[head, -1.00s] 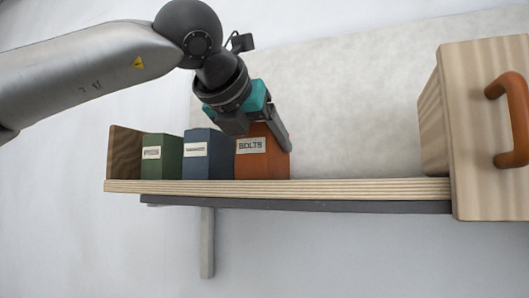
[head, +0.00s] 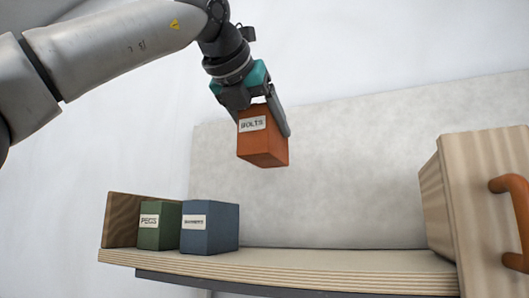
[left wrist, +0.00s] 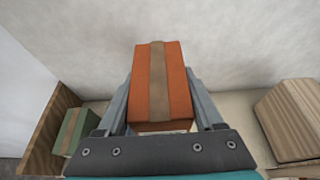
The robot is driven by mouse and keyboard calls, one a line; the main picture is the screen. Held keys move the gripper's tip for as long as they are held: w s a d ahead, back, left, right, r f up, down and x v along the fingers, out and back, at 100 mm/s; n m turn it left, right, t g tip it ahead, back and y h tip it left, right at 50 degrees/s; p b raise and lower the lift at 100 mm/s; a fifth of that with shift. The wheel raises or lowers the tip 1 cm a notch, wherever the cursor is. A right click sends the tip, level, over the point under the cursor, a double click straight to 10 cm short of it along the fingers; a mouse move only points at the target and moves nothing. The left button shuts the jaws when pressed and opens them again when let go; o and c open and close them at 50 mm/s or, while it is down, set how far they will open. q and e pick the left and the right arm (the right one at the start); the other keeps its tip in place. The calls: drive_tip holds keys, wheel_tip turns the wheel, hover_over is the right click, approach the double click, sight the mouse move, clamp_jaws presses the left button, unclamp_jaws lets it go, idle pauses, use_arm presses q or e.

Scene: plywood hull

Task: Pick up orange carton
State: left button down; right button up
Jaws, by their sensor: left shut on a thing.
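The orange carton (head: 262,144), with a white "BOLTS" label, hangs in the air above the shelf in the head view, slightly tilted. My left gripper (head: 264,107) is shut on it from above, one finger visible along its right side. In the left wrist view the orange carton (left wrist: 160,85) sits between the two fingers of my left gripper (left wrist: 162,95), with a brown tape strip down its middle. My right gripper is in neither view.
A wooden shelf (head: 300,262) lies below. A green "PEGS" carton (head: 160,225) and a blue carton (head: 210,228) stand at its left end beside a dark wooden end piece (head: 122,219). A wooden box with an orange handle (head: 515,225) is at right. The shelf middle is clear.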

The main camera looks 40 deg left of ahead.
use_arm(q)
drive_tip(key=r, duration=0.3)
drive_tip(key=shift+d+r, duration=0.15)
drive_tip(key=shift+d, duration=0.05)
drive_tip(key=shift+r, duration=0.8)
drive_tip(key=shift+a+r, duration=0.1)
drive_tip(key=shift+a, duration=0.05)
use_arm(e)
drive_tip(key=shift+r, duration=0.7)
use_arm(q)
drive_tip(key=shift+a, duration=0.1)
